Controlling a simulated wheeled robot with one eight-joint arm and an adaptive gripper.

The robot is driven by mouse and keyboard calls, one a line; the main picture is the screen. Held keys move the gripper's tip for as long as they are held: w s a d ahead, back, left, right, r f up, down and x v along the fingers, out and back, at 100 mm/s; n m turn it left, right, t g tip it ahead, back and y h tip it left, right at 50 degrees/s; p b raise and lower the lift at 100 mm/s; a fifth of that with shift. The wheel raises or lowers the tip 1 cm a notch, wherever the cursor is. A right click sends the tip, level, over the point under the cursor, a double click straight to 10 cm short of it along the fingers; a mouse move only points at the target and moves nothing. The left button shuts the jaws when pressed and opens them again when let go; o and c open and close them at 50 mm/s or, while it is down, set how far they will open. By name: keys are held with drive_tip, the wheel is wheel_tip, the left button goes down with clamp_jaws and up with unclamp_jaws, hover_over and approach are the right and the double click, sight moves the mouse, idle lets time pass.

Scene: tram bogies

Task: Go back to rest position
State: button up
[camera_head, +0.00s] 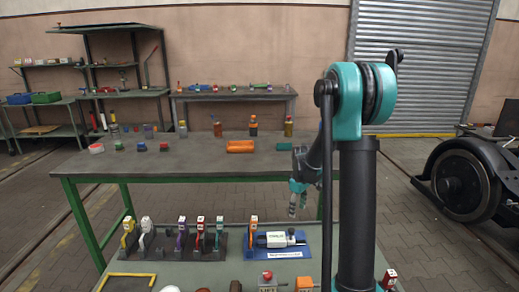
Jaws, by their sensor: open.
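My gripper (297,203) shows in the head view, just left of my black column. It points down above the near green table (165,272), close to the far table's front edge. It is open and looks empty, though the fingers are small in the picture. My teal and black arm link partly hides the arm behind it. Below the gripper, a blue tray (300,252) on the near table carries a white and dark device (276,239). The gripper appears apart from it.
A holder row with several coloured tools (182,234) stands left of the blue tray. The far table (195,163) carries an orange case (241,146) and small items. A red-topped button box (268,281) lies at the near edge. A black wheel (463,183) stands at right.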

drive_tip(key=s+r+m+t, duration=0.1)
drive_tip(key=s+m, duration=0.8)
drive_tip(key=s, duration=1.8)
drive_tip(key=shift+s+r+t, duration=0.25)
drive_tip(key=shift+t, duration=0.95)
